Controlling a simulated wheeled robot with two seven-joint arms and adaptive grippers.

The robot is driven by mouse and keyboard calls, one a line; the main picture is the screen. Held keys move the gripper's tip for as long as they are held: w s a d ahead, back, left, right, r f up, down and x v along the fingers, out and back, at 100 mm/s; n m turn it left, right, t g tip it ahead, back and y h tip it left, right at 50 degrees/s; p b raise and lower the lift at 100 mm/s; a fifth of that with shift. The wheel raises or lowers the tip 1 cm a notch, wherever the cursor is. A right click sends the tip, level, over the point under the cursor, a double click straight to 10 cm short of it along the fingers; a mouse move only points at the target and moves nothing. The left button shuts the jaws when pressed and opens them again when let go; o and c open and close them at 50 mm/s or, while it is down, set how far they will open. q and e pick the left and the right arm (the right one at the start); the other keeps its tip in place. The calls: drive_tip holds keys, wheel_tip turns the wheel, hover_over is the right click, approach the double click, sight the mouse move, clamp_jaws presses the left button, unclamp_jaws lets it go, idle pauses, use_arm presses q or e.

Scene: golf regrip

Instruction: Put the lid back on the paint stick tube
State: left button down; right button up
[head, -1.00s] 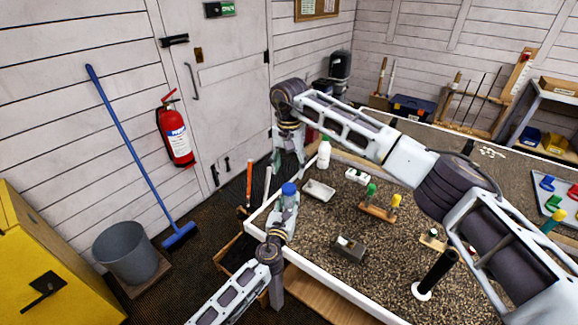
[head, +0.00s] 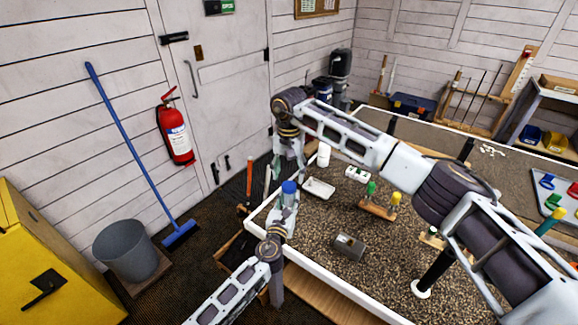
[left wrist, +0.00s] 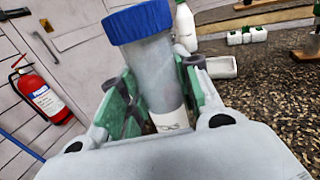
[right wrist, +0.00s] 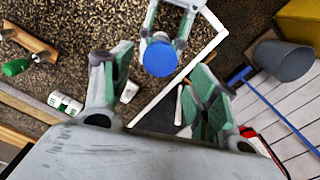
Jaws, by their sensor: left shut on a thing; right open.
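My left gripper (left wrist: 158,85) is shut on the upright grey paint stick tube (left wrist: 157,75), which has a white label low down. A blue lid (left wrist: 138,21) sits on the tube's top; I cannot tell how firmly it is seated. In the head view the blue lid (head: 289,187) shows above my left gripper, near the table's left corner. My right gripper (right wrist: 160,65) is open and empty, pointing down from above. In the right wrist view the blue lid (right wrist: 160,58) appears between its spread fingers, apart from them.
The speckled table (head: 325,225) holds a white bottle (head: 324,154), a white tray (head: 318,189), a grey block (head: 348,247) and a wooden rack (head: 377,210) with green and yellow handles. A black post (head: 436,270) stands at front right. A bin (head: 127,250) stands on the floor.

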sight(289, 185)
drive_tip(key=shift+f, duration=2.5)
drive_tip(key=c, duration=1.1)
drive_tip(key=shift+m, duration=0.3)
